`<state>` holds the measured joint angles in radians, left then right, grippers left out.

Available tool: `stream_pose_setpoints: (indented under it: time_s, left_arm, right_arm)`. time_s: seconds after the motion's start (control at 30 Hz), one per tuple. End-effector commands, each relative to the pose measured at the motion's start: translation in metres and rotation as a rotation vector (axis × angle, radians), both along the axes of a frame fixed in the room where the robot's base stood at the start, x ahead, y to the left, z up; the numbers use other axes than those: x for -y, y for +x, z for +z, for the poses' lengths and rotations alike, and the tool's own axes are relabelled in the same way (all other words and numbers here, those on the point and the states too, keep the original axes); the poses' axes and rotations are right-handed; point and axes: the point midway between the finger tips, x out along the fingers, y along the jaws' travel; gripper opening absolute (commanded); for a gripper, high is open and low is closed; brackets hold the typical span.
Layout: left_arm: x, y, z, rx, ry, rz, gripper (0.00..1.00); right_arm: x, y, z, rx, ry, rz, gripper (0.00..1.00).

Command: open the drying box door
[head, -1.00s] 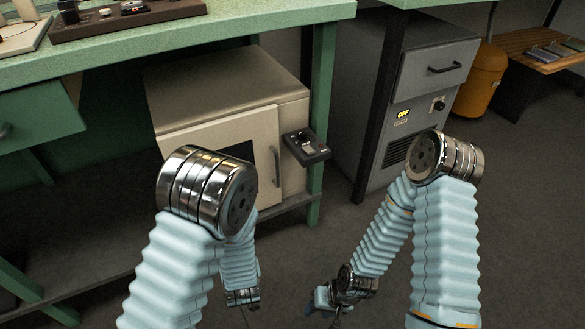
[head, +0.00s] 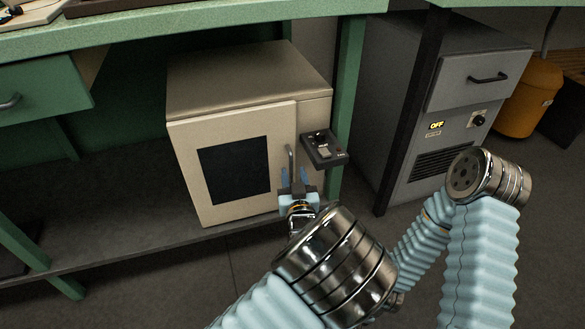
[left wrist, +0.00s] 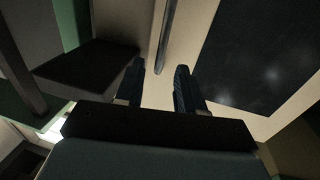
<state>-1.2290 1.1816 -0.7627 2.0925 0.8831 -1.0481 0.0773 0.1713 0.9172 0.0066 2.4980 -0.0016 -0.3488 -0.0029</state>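The drying box (head: 250,80) is a beige cabinet on the low shelf under the green bench. Its door (head: 185,160), with a dark window (head: 235,170), looks closed. A vertical bar handle (head: 291,160) is at the door's right side. My left gripper (head: 297,178) is at the handle's lower end, fingers pointing up at it. In the left wrist view the two dark fingers (left wrist: 160,85) are apart, and the handle (left wrist: 166,40) shows beyond and between their tips; I see no grip on it. My right gripper is hidden or out of frame; only the right arm shows.
A small dark control box (head: 324,149) sticks out just right of the handle, by the green bench leg (head: 350,80). A grey cabinet (head: 400,150) with an "OFF" display stands further right. Dark floor lies open in front of the box.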

Motion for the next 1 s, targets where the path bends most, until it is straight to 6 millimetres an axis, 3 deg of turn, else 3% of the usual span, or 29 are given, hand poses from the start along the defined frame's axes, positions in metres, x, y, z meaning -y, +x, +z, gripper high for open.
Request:
stream_pose_setpoints:
  time_s: [0.2, 0.57, 0.83, 1.0]
  left_arm:
    - [-0.004, 0.031, 0.000, 0.001, 0.001, 0.000, 0.38]
    - [-0.005, 0.037, 0.000, 0.000, 0.001, 0.000, 0.38]
    - [-0.004, 0.037, 0.000, -0.001, 0.001, 0.000, 0.00]
    - [-0.004, 0.037, 0.000, -0.001, 0.001, 0.000, 0.00]
  right_arm:
    - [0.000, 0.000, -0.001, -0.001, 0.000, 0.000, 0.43]
    - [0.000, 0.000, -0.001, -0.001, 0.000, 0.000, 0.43]
    - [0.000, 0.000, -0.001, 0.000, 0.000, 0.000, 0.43]
    - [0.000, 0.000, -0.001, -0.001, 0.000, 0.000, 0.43]
